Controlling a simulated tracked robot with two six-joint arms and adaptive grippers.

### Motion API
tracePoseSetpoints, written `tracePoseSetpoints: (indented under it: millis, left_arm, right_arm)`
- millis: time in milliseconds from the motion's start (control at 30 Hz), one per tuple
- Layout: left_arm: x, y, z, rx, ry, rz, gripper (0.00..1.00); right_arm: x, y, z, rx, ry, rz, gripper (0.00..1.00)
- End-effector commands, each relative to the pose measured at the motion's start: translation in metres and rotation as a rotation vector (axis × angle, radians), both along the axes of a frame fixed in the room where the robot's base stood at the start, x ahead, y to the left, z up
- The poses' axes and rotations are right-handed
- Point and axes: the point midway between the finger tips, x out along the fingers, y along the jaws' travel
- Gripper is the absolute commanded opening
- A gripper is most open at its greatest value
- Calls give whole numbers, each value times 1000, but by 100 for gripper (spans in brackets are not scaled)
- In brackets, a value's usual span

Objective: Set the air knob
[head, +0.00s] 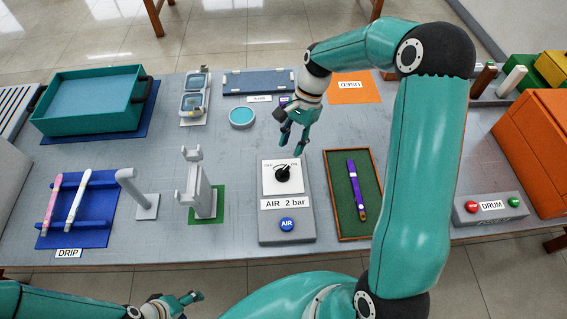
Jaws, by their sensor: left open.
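The air box (286,228) stands on the table at front centre, labelled "AIR 2 bar". Its black air knob (283,174) sits on a white dial plate (270,186) on the upper part of the box; the small dial markings are hard to read. A round blue AIR button (288,224) is below the label. My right gripper (292,148) is just behind and above the knob, pointing down, with its fingers apart and nothing between them. It appears clear of the knob. My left gripper (190,299) is low at the front edge, open and empty.
A green-lined tray (341,213) with a purple and yellow tool (356,190) lies right of the box. A grey upright stand (204,193) is to its left. A round teal dish (242,117) lies behind. The DRUM button box (490,208) is at right.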

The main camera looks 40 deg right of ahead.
Motion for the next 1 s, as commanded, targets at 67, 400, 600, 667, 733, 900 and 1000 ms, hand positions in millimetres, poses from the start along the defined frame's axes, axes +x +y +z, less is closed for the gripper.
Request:
tracePoseSetpoints:
  millis: [67, 400, 600, 667, 733, 900, 1000]
  left_arm:
    - [0, 0, 4, 0, 0, 0, 64]
    - [0, 0, 10, 0, 0, 0, 64]
    - [0, 0, 11, 0, -1, 0, 64]
    - [0, 0, 11, 0, 0, 0, 64]
    - [0, 0, 11, 0, 0, 0, 64]
    - [0, 0, 11, 0, 0, 0, 64]
    - [0, 0, 11, 0, 0, 0, 64]
  right_arm:
    - [-2, 7, -16, 2, 5, 2, 39]
    - [-6, 27, -66, 1, 2, 2, 39]
    - [-7, 31, -75, 0, 0, 1, 39]
    - [-7, 31, -75, -1, -1, 1, 39]
    - [-7, 31, -75, -1, -1, 1, 39]
    - [-7, 31, -75, -1, -1, 2, 29]
    - [-6, 31, -75, 0, -1, 2, 12]
